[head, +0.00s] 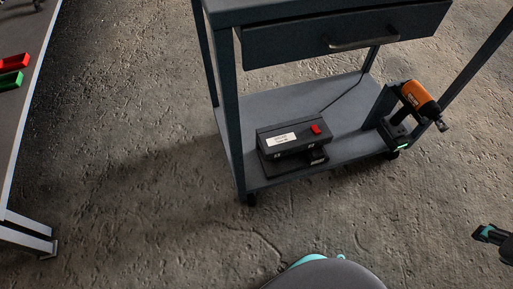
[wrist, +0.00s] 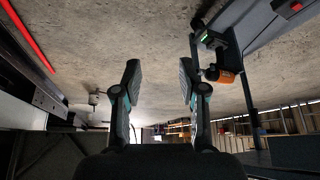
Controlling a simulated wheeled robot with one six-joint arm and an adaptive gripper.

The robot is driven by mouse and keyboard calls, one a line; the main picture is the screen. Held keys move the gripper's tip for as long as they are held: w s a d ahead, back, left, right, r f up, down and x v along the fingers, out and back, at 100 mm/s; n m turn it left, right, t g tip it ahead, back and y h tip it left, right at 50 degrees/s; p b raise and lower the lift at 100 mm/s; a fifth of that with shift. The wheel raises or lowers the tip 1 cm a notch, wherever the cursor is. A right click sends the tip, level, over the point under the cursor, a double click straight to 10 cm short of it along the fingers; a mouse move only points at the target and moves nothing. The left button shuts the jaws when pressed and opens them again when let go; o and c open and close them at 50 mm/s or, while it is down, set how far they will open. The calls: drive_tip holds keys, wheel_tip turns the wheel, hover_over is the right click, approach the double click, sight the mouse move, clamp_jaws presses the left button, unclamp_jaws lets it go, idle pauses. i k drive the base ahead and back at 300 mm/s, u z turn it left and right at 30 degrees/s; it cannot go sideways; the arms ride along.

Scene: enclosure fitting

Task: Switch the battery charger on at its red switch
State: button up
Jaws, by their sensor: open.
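The battery charger (head: 286,149) is a dark box with a white label, on the lower shelf of a grey cart in the head view. Its red switch (head: 316,129) is on the top right of the box; I cannot tell its position. In the wrist view, which looks upside down, a red patch that looks like the switch (wrist: 296,6) shows at the top right corner. My gripper (head: 493,243) is at the right edge of the head view, well to the right of the cart. In the wrist view my gripper (wrist: 160,72) is open and empty, its fingers apart.
An orange drill (head: 418,98) stands in a dark holder at the shelf's right end, beside a green light. The cart's drawer (head: 340,38) and posts (head: 228,120) frame the shelf. A bench (head: 22,130) with red and green bins is at left. The floor before the cart is clear.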

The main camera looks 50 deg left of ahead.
sight(315, 128)
drive_tip(key=u, duration=1.65)
